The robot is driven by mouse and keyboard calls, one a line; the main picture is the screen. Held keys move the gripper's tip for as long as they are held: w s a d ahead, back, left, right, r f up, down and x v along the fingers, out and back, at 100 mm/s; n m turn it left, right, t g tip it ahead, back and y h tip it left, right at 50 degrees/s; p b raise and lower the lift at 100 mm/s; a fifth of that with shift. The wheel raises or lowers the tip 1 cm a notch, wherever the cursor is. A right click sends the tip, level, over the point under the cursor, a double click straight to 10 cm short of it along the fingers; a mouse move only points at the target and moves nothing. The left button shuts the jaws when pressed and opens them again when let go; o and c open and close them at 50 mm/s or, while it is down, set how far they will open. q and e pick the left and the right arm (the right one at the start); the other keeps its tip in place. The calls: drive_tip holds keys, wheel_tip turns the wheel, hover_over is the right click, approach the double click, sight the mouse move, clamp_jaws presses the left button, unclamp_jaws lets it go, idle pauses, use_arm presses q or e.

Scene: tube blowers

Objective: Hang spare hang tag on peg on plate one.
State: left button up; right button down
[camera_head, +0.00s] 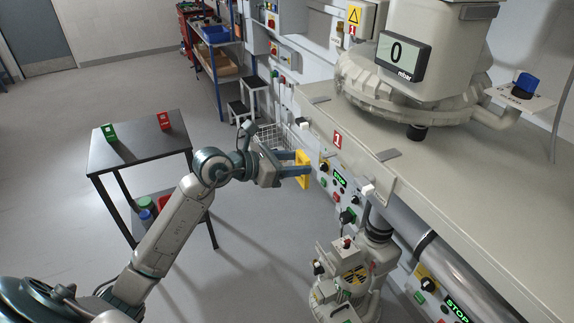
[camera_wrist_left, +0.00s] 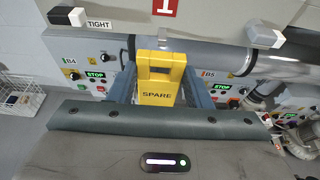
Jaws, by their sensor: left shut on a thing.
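The yellow spare hang tag (camera_head: 303,176) is between the blue fingers of my left gripper (camera_head: 298,164), which is shut on it. In the left wrist view the tag (camera_wrist_left: 158,94) stands upright, reads SPARE and has an opening near its top. The red number 1 plate (camera_head: 337,139) is on the bench front; its lower part also shows in the left wrist view (camera_wrist_left: 165,7). White block-like ends stick out on either side of it, one at left (camera_head: 302,122) and one at right (camera_head: 368,190). The tag appears apart from both.
Control panels (camera_head: 340,190) with green STOP displays lie behind the tag, below the bench edge. A pump-like machine (camera_head: 345,283) stands below right.

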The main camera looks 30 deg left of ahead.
sight(322, 157)
use_arm(q)
drive_tip(key=shift+w+d, duration=0.65)
drive_tip(key=shift+w, duration=0.25)
drive_tip(key=shift+w+d+f+b, duration=0.1)
drive_tip(key=shift+w+d+b, duration=0.1)
drive_tip(key=shift+w+d, duration=0.7)
drive_tip(key=shift+w+d+b, duration=0.15)
drive_tip(key=shift+w+d, duration=0.5)
drive_tip(key=shift+w, duration=0.35)
drive_tip(key=shift+w+d+f, duration=0.15)
drive_tip(key=shift+f, duration=0.2)
use_arm(e)
drive_tip(key=shift+f, duration=0.65)
use_arm(q)
drive_tip(key=shift+b, duration=0.3)
use_arm(e)
drive_tip(key=shift+a, duration=0.3)
use_arm(q)
drive_tip(key=o, duration=1)
drive_tip(key=shift+o, duration=0.2)
use_arm(e)
drive_tip(key=shift+d, duration=0.1)
